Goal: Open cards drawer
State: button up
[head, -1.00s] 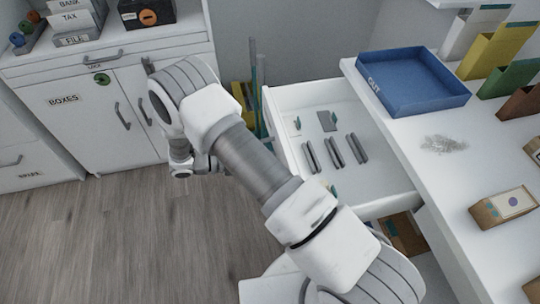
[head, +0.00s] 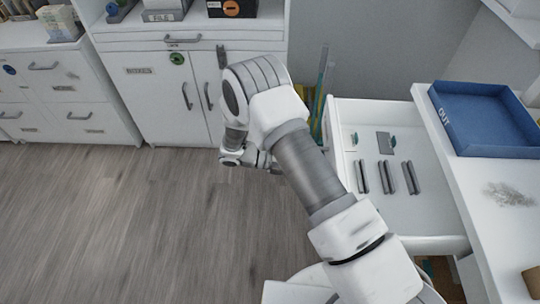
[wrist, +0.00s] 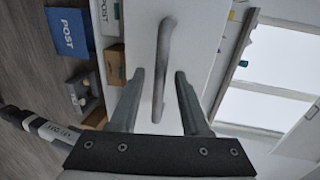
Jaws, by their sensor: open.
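My gripper (wrist: 160,74) is open in the wrist view, its two fingers pointing at a white front. A grey bar handle (wrist: 165,45) on that front shows between and beyond the fingers; I cannot tell whether they touch it. No label naming cards is readable on this front. In the head view my wrist and gripper are bent down at the middle, and the fingers are mostly hidden. A white drawer (head: 435,210) stands pulled out at the right, with several grey bars and small dark items inside. Closed drawers with grey handles (head: 43,67) are at the left, their labels too small to read.
A white cabinet (head: 150,105) with doors stands at the back. A blue OUT tray (head: 480,120) sits on the white desk at the right. The wrist view shows a blue POST box (wrist: 68,32) and cardboard boxes at the left. The wooden floor (head: 110,220) at the left is clear.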

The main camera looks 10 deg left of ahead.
jog(key=v, duration=1.6)
jog(key=shift+a+p, duration=0.25)
jog(key=shift+p, duration=0.2)
jog(key=shift+s+r, duration=0.1)
jog(key=shift+s, duration=0.05)
jog(key=d+r+m+g+y, duration=0.1)
jog(key=d+r+m+y, duration=0.4)
jog(key=d+r+m, duration=0.45)
jog(key=d+r+m+g+y, duration=0.1)
jog(key=d+r+m+y, duration=0.5)
jog(key=r, duration=0.7)
jog(key=s+d+r+m+t+y, duration=0.25)
jog(key=s+d+r+m, duration=0.2)
jog(key=s+m, duration=0.45)
jog(key=s+d+r+m+t+y, duration=0.25)
jog(key=s+d+m+t, duration=0.35)
jog(key=m, duration=0.6)
notch_tip(320, 180, up, 16)
jog(key=s+a+g+p, duration=0.1)
jog(key=g+p, duration=0.1)
jog(key=p, duration=1.3)
jog(key=shift+s+a+f, duration=0.25)
jog(key=shift+s, duration=0.05)
jog(key=shift+s+a, duration=0.1)
